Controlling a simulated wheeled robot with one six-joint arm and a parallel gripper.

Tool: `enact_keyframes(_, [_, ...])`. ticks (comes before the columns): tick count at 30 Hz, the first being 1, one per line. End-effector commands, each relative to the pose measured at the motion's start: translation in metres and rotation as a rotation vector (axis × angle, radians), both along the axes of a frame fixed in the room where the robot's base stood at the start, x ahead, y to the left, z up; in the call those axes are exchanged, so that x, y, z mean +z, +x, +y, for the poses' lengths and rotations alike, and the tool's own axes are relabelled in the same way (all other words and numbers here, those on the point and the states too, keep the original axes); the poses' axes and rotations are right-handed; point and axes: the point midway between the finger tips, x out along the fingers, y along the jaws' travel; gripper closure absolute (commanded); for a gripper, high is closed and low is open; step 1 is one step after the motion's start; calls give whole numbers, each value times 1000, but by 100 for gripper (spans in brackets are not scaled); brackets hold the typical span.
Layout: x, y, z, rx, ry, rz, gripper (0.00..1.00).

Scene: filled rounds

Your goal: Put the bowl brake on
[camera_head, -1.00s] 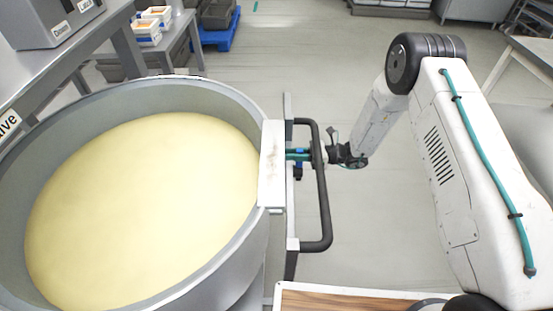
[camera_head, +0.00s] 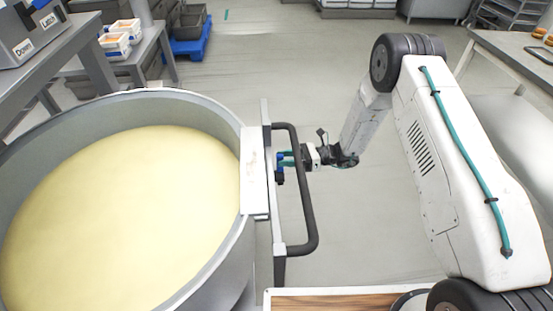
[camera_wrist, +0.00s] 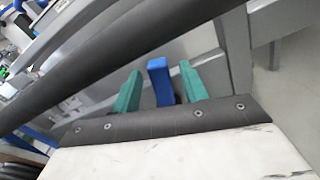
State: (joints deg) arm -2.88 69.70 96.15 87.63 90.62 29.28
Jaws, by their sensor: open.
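The big grey bowl (camera_head: 215,100), full of pale dough, fills the left of the head view. A black tube handle (camera_head: 306,200) stands out from the frame at its right side; it crosses the wrist view as a dark diagonal bar (camera_wrist: 100,55). The blue brake lever (camera_head: 280,160) sits between the handle and the bowl frame. My gripper (camera_head: 287,158) reaches in at the handle from the right, its teal fingers at the lever. In the wrist view the fingers (camera_wrist: 160,88) are open, one on each side of the blue lever (camera_wrist: 159,80), with gaps visible.
A wood-topped surface (camera_head: 340,302) is at the bottom edge. A grey bench with machines (camera_head: 75,38) is at the upper left, a table (camera_head: 510,50) at the upper right. The floor between the handle and my arm is clear.

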Motion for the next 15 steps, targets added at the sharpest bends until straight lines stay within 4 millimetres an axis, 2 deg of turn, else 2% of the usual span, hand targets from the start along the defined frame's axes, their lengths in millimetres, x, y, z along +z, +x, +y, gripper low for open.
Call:
enact_keyframes(3, [0, 2, -20, -3, -1, 0, 56])
enact_keyframes(6, [0, 3, -31, -2, -1, 0, 56])
enact_keyframes(15, [0, 3, -38, 0, -1, 0, 56])
